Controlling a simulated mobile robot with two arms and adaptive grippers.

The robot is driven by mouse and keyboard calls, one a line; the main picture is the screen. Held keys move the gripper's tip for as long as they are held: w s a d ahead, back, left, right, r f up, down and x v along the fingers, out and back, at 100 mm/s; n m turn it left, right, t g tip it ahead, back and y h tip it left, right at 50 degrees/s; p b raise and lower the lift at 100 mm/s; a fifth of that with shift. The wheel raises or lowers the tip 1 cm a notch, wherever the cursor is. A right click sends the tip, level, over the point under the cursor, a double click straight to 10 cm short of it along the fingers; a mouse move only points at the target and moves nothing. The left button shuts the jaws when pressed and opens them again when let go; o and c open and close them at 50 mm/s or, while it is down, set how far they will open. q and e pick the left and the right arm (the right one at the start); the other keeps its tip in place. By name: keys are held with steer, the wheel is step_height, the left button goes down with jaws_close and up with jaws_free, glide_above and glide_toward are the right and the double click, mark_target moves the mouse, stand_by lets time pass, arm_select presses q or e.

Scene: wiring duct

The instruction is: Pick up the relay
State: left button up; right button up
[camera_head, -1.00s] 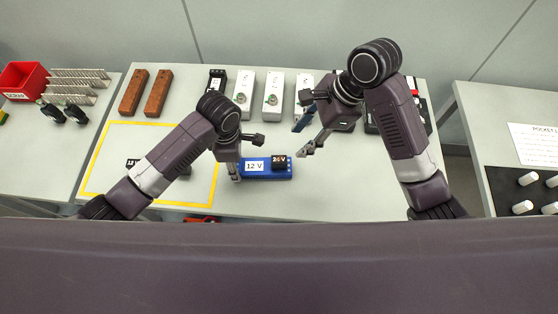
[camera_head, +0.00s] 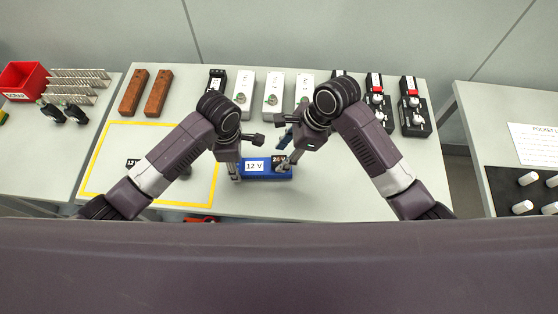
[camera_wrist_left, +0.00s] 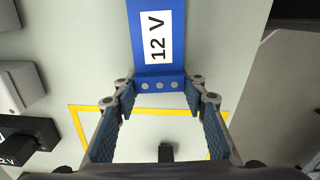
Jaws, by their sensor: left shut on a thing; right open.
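A blue base (camera_head: 262,175) with a white "12 V" label lies near the table's front edge. Its labelled end also shows in the left wrist view (camera_wrist_left: 160,84). The black relay (camera_head: 278,159), whose "24V" marking was clearer earlier, sits on the base's right part and is partly covered by my right gripper. My left gripper (camera_head: 236,174) is shut on the left end of the base, with a finger on each side. My right gripper (camera_head: 285,157) is open at the relay. I cannot tell whether its fingers touch the relay.
A yellow-outlined area (camera_head: 217,181) lies left of the base, with a small black block (camera_head: 131,162) inside. Brown blocks (camera_head: 158,92), white boxes (camera_head: 273,90) and black units with red switches (camera_head: 411,108) line the back. A red bin (camera_head: 22,78) stands on the left table.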

mark_target(281, 159)
steer(key=shift+x, duration=0.85)
steer(key=shift+c, duration=0.5)
jaws_close()
steer(key=shift+r, duration=0.1)
step_height(281, 159, up, 10)
steer(key=shift+r, duration=1.85)
